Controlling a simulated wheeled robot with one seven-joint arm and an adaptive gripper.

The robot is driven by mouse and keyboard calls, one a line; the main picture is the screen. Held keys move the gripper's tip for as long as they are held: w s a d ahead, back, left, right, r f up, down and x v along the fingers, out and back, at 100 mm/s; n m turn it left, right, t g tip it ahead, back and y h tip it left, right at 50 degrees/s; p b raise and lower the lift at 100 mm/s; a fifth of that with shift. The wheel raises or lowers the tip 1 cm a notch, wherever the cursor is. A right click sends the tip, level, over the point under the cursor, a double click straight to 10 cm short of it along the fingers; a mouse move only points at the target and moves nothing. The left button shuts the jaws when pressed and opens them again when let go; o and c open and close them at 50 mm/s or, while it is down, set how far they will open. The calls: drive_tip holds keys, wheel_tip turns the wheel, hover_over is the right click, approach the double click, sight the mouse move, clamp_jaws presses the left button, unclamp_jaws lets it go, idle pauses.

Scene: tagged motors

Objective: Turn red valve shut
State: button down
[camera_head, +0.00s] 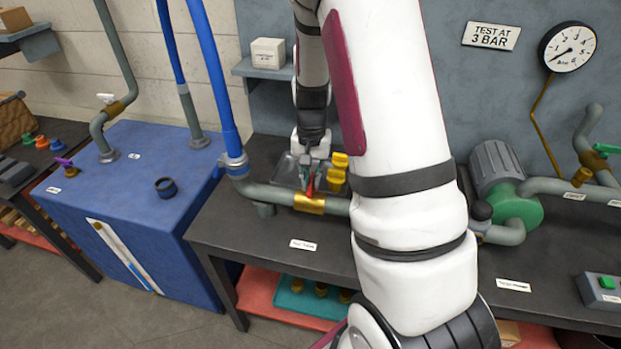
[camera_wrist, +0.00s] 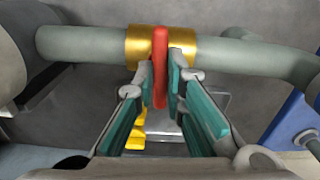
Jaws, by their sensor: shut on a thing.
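The red valve handle (camera_wrist: 159,52) rises from a brass collar (camera_wrist: 183,47) on a grey pipe (camera_wrist: 82,45) in the wrist view. My gripper (camera_wrist: 161,85) is shut on the red handle, with one teal-padded finger on each side of it. In the head view, my gripper (camera_head: 309,179) reaches down to the pipe over the bench, and the red handle (camera_head: 310,187) shows as a small patch just above the brass collar (camera_head: 309,204). In the wrist view the handle lies roughly across the pipe's line.
Yellow fittings (camera_head: 336,171) stand close right of my gripper, with a clear tray (camera_head: 287,171) behind. A blue tank (camera_head: 150,225) is at left. A green-ended motor (camera_head: 515,205) sits at right. A gauge (camera_head: 568,47) hangs on the wall. My arm hides part of the bench (camera_head: 260,240).

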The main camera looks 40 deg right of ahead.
sight(311, 182)
drive_tip(key=shift+m, duration=0.5)
drive_tip(key=c, duration=1.7)
unclamp_jaws()
drive_tip(key=shift+o, duration=0.2)
wheel_tip(311, 182, up, 12)
